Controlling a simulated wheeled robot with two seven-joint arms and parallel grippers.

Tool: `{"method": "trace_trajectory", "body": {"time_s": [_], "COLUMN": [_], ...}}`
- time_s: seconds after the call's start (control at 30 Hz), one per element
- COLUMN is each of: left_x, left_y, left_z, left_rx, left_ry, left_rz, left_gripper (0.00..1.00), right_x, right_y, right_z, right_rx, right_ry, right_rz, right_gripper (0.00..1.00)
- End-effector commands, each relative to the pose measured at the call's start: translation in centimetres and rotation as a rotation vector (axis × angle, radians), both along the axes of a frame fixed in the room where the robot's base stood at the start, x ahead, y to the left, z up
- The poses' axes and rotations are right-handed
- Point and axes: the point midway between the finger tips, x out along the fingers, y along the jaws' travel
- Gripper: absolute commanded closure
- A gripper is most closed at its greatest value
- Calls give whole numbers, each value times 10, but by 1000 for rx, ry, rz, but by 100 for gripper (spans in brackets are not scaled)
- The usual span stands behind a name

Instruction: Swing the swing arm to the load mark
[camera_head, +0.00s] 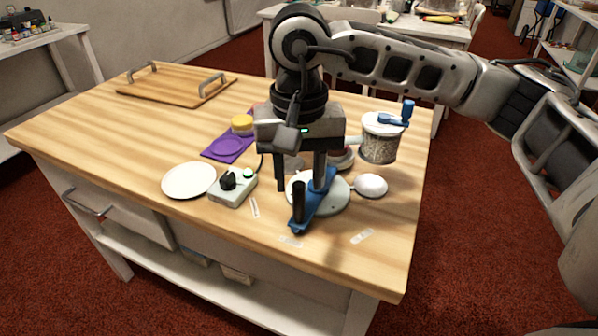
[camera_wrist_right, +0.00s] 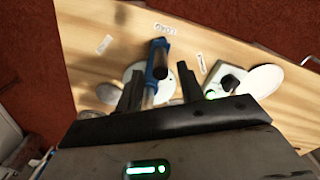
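The swing arm (camera_head: 314,203) is a blue bar on a pale round base (camera_head: 337,196), with an upright black handle (camera_head: 299,202) at its near end. The bar points toward the table's front edge. My right gripper (camera_head: 299,188) is open above the base, fingers down, close to the handle; I cannot tell if they touch. In the right wrist view the blue bar (camera_wrist_right: 150,95) shows between the spread fingers (camera_wrist_right: 160,92). Small white labels (camera_head: 290,241) lie around the base; their print is too small to read surely. My left gripper is not in view.
A white plate (camera_head: 188,181) and a control box with a black knob (camera_head: 232,187) stand left of the base. A purple mat (camera_head: 226,149) with a yellow-lidded jar (camera_head: 242,124), a blue-handled canister (camera_head: 380,140) and a white rounded object (camera_head: 370,186) are nearby.

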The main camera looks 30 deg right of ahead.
Motion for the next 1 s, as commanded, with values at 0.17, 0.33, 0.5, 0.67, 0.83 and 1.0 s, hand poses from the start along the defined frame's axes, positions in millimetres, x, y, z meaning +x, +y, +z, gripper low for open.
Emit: {"method": "trace_trajectory", "body": {"time_s": [0.17,0.33,0.5,0.67,0.83,1.0], "left_x": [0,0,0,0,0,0], "left_y": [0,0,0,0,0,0], "left_z": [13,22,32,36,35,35], "left_rx": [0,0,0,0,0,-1], "left_ry": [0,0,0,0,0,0], "left_rz": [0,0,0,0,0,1], "left_gripper": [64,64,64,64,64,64], "right_x": [0,0,0,0,0,0], "right_y": [0,0,0,0,0,0], "right_z": [22,39,56,64,63,63], "right_rx": [1,1,0,0,0,0], "right_ry": [-1,-1,-1,0,0,0], "right_rz": [0,0,0,0,0,0], "right_gripper": [62,62,62,62,62,62]}}
